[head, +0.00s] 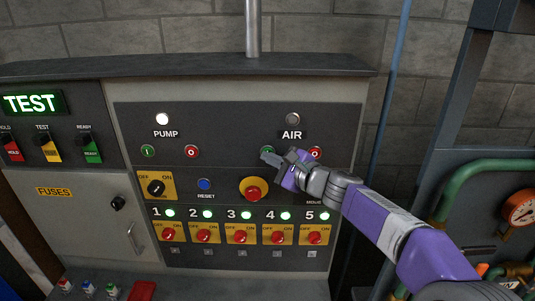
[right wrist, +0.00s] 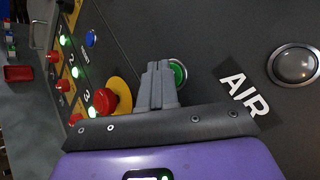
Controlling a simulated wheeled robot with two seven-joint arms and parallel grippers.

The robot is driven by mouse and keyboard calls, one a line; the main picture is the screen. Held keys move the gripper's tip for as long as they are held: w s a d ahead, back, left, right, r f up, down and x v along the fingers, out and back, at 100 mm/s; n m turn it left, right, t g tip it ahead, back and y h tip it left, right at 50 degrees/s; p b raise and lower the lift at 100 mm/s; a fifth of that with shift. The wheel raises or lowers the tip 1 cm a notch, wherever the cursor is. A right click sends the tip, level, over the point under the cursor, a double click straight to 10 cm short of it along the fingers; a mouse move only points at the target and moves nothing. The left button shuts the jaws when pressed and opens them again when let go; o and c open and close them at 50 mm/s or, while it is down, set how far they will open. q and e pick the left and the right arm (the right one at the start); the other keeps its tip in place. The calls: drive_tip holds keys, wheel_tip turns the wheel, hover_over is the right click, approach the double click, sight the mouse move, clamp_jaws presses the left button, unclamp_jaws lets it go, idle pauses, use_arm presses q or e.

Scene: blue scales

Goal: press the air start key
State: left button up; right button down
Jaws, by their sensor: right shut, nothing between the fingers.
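The air start key is a green round button (head: 266,150) under the AIR label on the dark panel, left of the red air key (head: 315,153). In the right wrist view the green button (right wrist: 179,73) shows beside the fingertips, partly hidden by them. My right gripper (head: 265,157) is shut and empty, its tips right at the lower edge of the green button; I cannot tell whether they touch it. It also shows in the right wrist view (right wrist: 158,68). The AIR lamp (head: 292,119) is grey and unlit. My left gripper is not in view.
The PUMP lamp (head: 162,119) glows white above its green and red keys. A red emergency button (head: 253,193) on a yellow disc sits just below my right gripper. Several numbered yellow switches with green lamps line the lower panel. A gauge (head: 522,209) and pipes stand at right.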

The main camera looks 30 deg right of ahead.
drive_tip(key=shift+w+d, duration=0.1)
drive_tip(key=shift+w, duration=0.05)
idle(0.5)
drive_tip(key=shift+s+a+b, duration=0.35)
drive_tip(key=shift+s+a, duration=0.1)
drive_tip(key=shift+s, duration=0.25)
drive_tip(key=shift+s+a+b, duration=0.2)
drive_tip(key=shift+s+a, duration=0.25)
drive_tip(key=shift+s, duration=0.25)
drive_tip(key=shift+s+a+b, duration=0.25)
drive_tip(key=shift+s+a, duration=0.15)
drive_tip(key=shift+s, duration=0.3)
drive_tip(key=shift+s+a+b, duration=0.2)
drive_tip(key=shift+s+a, duration=0.25)
drive_tip(key=shift+s, duration=0.25)
